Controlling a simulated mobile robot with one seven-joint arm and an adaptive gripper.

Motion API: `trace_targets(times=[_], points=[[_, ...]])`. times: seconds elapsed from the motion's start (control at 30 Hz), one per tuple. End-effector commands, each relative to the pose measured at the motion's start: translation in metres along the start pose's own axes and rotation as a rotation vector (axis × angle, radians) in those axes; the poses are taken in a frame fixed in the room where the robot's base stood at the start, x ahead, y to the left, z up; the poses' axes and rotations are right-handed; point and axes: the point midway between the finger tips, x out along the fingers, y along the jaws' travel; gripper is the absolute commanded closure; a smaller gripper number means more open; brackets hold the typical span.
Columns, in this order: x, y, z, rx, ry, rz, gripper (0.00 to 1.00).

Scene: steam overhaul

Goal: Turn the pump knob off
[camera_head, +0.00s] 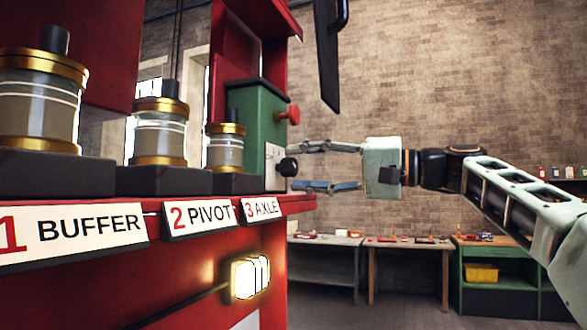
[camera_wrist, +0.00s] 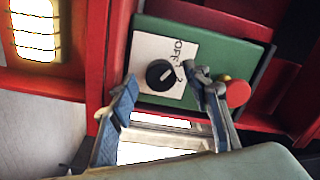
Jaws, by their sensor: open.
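The pump knob (camera_head: 288,167) is a small black round knob on a white plate (camera_head: 272,160) on the front of a green box (camera_head: 258,122). In the wrist view the knob (camera_wrist: 161,74) has a light pointer line, and the plate (camera_wrist: 150,52) bears partly readable lettering. My gripper (camera_head: 290,166) is open, its two fingers above and below the knob in the head view. In the wrist view the fingers (camera_wrist: 164,85) are spread on either side of the knob. I cannot tell whether a finger touches it.
A red button (camera_head: 290,115) sticks out of the green box above the knob; it also shows near one finger in the wrist view (camera_wrist: 238,93). Glass jars with brass rims (camera_head: 160,130) stand left on the red bench. A lit lamp (camera_head: 250,277) is below. Workbenches (camera_head: 400,242) stand behind.

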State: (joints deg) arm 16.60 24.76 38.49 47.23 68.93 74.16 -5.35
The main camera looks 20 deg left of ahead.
Motion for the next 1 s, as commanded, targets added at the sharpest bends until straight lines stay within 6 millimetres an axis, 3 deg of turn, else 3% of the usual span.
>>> trace_targets(times=[0.3, 0.43, 0.63, 1.0], points=[[-0.067, 0.0, -0.001, 0.0, 0.004, 0.001, 0.56], [-0.086, 0.0, -0.001, -0.001, 0.002, 0.0, 0.56], [-0.097, -0.001, 0.0, -0.001, 0.001, -0.001, 0.56], [-0.097, -0.001, 0.0, -0.001, 0.0, -0.001, 0.56]])
